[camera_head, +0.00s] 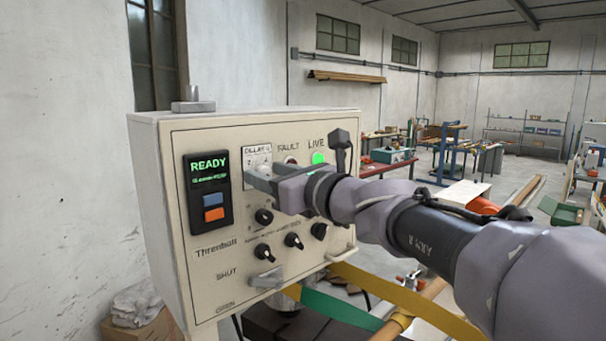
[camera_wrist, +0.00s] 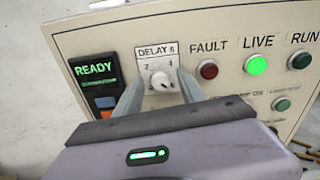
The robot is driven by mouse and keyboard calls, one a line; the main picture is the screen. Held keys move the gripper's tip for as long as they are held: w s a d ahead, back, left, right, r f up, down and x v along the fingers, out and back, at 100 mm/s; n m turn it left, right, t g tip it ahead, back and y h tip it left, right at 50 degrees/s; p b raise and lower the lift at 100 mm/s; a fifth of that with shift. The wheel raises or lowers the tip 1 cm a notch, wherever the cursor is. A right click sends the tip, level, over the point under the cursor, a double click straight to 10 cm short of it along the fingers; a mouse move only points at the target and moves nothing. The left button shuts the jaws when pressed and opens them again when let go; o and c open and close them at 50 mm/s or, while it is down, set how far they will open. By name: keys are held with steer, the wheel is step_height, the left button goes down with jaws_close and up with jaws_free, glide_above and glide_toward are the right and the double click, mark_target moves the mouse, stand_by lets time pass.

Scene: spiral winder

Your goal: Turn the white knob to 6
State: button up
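My gripper (camera_wrist: 160,77) points at the panel with one finger on each side of the knob. In the wrist view the fingers are apart and small gaps show beside the knob.
The cream panel box (camera_head: 205,270) carries a READY display (camera_head: 208,167), blue and orange buttons, and several black knobs (camera_head: 264,216) below my gripper. A red FAULT lamp (camera_wrist: 208,70) and a lit green LIVE lamp (camera_wrist: 257,65) are to the right. A dark lever (camera_head: 340,150) stands near my wrist.

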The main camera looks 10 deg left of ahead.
steer(key=v, duration=1.7)
steer(key=s+f+n+g+h+b, duration=0.25)
steer(key=s+f+n+b, duration=0.3)
steer(key=f, duration=0.75)
steer(key=s+f+n+g+h+b, duration=0.2)
steer(key=s+f+n+h+b, duration=0.25)
steer(key=f, duration=0.85)
steer(key=s+d+f+n+h+b, duration=0.1)
steer(key=s+d+f+n, duration=0.2)
steer(key=f, duration=0.2)
steer(key=s+d+f+n+g+h+b, duration=0.1)
steer(key=s+d+f+n+h, duration=0.1)
steer(key=f, duration=0.4)
steer(key=s+d+f+n+h+b, duration=0.1)
steer(key=s+d+f+n+b, duration=0.1)
steer(key=s+d+f+n, duration=0.2)
step_height(320, 180, down, 2)
steer(key=shift+d+n+g, duration=0.35)
steer(key=shift+d+n, duration=0.3)
steer(key=shift+n, duration=0.35)
steer(key=shift+s, duration=0.1)
